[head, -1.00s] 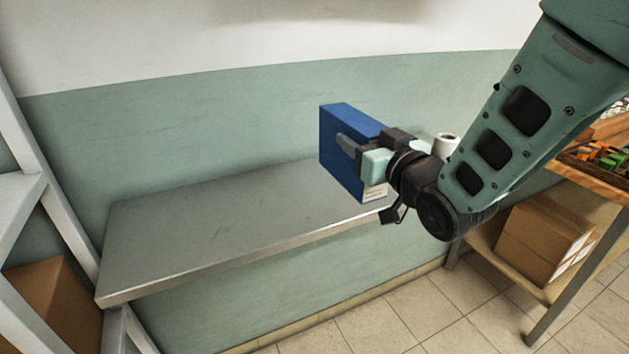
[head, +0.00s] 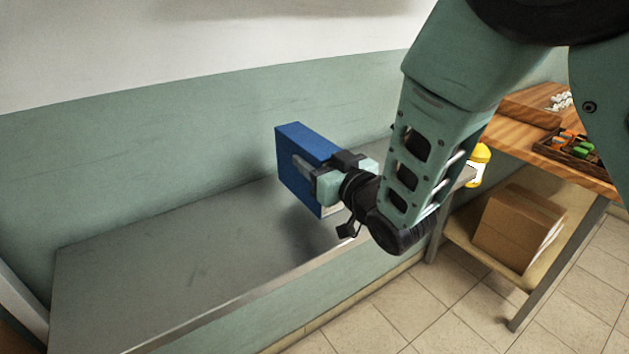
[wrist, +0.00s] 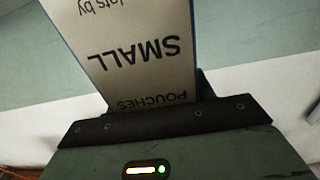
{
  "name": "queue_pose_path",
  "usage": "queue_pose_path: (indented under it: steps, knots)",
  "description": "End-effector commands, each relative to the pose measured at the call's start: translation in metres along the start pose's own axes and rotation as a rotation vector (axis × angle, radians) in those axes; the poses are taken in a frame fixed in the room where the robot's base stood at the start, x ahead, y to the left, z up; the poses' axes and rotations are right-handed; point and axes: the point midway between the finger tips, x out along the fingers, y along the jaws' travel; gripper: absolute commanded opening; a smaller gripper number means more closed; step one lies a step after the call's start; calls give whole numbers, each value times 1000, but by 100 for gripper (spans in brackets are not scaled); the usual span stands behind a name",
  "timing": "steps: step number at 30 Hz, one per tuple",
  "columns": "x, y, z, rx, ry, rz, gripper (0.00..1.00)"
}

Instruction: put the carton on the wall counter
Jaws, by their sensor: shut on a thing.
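The carton (head: 303,150) is a blue upright box in the head view. My gripper (head: 318,178) is shut on it and holds it over the grey wall counter (head: 160,270), towards the counter's right part. A dark shadow lies on the counter below the carton; I cannot tell how large the gap beneath it is. In the wrist view the carton (wrist: 130,50) shows a pale face with the printed words "SMALL" and "POUCHES", between the jaws. My arm hides part of the counter's right end.
A yellow container (head: 480,163) stands right of my arm. A wooden table (head: 520,140) at the right bears a tray of coloured items (head: 575,150). A cardboard box (head: 515,228) sits on its lower shelf. The counter's left and middle are bare.

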Motion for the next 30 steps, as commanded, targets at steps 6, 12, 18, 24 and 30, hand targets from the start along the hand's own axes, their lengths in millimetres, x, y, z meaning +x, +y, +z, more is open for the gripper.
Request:
queue_pose_path:
  steps: [6,12,18,24,30]
  knots:
    - [1,-1,18,-2,1,-2,19]
    - [0,0,42,-1,2,-1,19]
    - [0,0,46,0,4,-1,19]
    - [0,0,48,1,4,-1,19]
    - [0,0,49,0,2,-1,74]
